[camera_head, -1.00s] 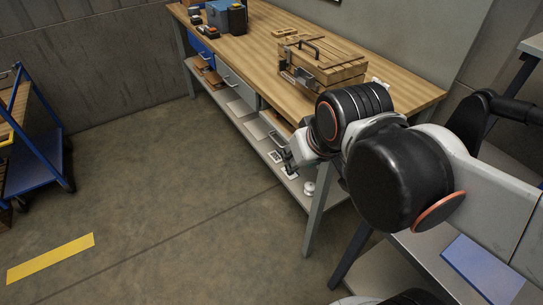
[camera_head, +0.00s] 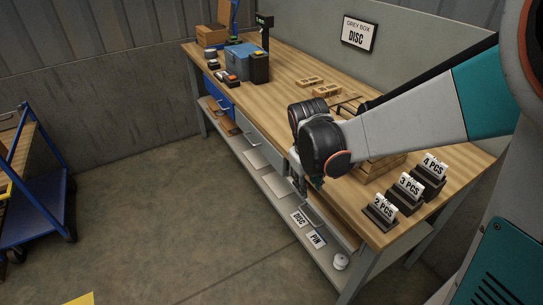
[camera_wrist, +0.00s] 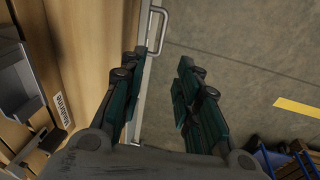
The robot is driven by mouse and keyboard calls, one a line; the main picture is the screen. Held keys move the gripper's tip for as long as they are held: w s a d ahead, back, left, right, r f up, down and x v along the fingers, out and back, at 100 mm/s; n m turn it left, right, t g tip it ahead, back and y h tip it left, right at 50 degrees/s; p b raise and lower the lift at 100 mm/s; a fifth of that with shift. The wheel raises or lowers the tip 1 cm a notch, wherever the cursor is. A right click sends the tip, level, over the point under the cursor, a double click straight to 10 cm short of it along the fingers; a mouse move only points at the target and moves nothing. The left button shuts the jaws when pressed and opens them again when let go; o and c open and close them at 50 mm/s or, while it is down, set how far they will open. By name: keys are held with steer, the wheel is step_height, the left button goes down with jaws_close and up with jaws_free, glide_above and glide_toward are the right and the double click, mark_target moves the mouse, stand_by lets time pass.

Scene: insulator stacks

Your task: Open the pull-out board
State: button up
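The workbench (camera_head: 270,105) has a wooden front panel (camera_head: 335,226) under its right part, which looks like the pull-out board, with a bar handle (camera_head: 314,213) on it. My gripper (camera_head: 300,184) points down at the bench's front edge, just left of that handle; its fingers are partly hidden by the wrist. In the wrist view my gripper (camera_wrist: 163,57) is open and empty, with a pale front strip (camera_wrist: 152,78) between its fingers. A metal handle (camera_wrist: 163,24) shows ahead of the fingertips, apart from them. How far the board is out I cannot tell.
A wooden case (camera_head: 378,168) sits behind my wrist, partly hidden. Number signs (camera_head: 409,186) stand at the bench's right end. A grey drawer (camera_head: 258,143) is left of my gripper. A lower shelf (camera_head: 283,199) runs beneath. The floor (camera_head: 170,215) in front is clear.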

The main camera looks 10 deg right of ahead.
step_height(320, 180, down, 3)
steer(key=w, duration=0.2)
steer(key=g+b, duration=0.1)
steer(key=b, duration=0.4)
glide_toward(306, 218)
steer(key=shift+n, duration=0.3)
steer(key=f, duration=0.2)
steer(key=d+f, duration=0.1)
steer(key=f, duration=0.2)
steer(key=w+f, duration=0.1)
steer(key=f, duration=0.1)
steer(key=shift+d+f, duration=0.15)
steer(key=shift+f, duration=0.1)
jaws_close()
